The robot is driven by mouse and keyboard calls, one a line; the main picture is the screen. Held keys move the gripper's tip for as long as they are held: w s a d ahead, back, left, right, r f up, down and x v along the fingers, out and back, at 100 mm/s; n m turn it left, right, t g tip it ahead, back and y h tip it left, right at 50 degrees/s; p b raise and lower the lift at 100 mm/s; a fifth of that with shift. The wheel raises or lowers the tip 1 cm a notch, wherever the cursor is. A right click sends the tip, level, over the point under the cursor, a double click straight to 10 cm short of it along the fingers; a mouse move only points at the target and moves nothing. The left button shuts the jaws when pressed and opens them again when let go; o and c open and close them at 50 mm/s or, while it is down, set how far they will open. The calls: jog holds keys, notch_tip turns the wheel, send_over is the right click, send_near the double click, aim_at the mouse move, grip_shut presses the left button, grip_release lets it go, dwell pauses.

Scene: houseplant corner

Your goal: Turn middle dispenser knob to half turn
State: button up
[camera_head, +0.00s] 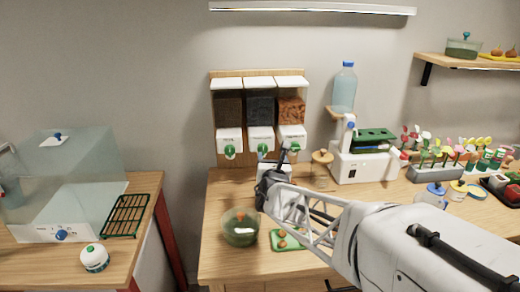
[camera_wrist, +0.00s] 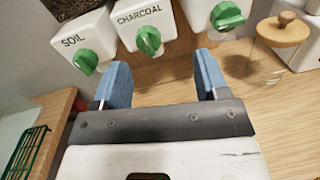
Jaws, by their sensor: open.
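The wall dispenser has three bins in a row. The middle knob (camera_wrist: 148,41) is green, on the white box lettered CHARCOAL; in the head view the middle knob (camera_head: 262,148) sits just above my gripper. The left knob (camera_wrist: 86,62) is on the box lettered SOIL, and the right knob (camera_wrist: 227,17) is on the third box. My gripper (camera_wrist: 160,72) is open, with its blue fingers apart and nothing between them. It is below and in front of the middle knob, not touching it. In the head view my gripper (camera_head: 268,172) is partly hidden by its own wrist.
A jar with a wooden lid (camera_wrist: 282,32) stands right of the dispenser. A glass bowl (camera_head: 240,228) and a green tray (camera_head: 275,247) are on the table (camera_head: 222,262) near my arm. A white machine (camera_head: 362,165) stands further right.

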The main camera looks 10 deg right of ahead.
aim_at(263, 150)
jog(key=shift+w+a+f+n+y, duration=0.2)
jog(key=shift+a+f+n+y, duration=0.1)
jog(key=shift+a+f+n, duration=0.2)
jog(key=shift+w+a+f+n+y, duration=0.15)
jog(key=shift+a+f+n+y, duration=0.15)
jog(key=shift+a+f+n, duration=0.15)
jog(key=shift+w+d, duration=0.1)
jog(key=shift+w, duration=0.05)
jog(key=shift+w, duration=3.75)
jog(key=c, duration=0.9)
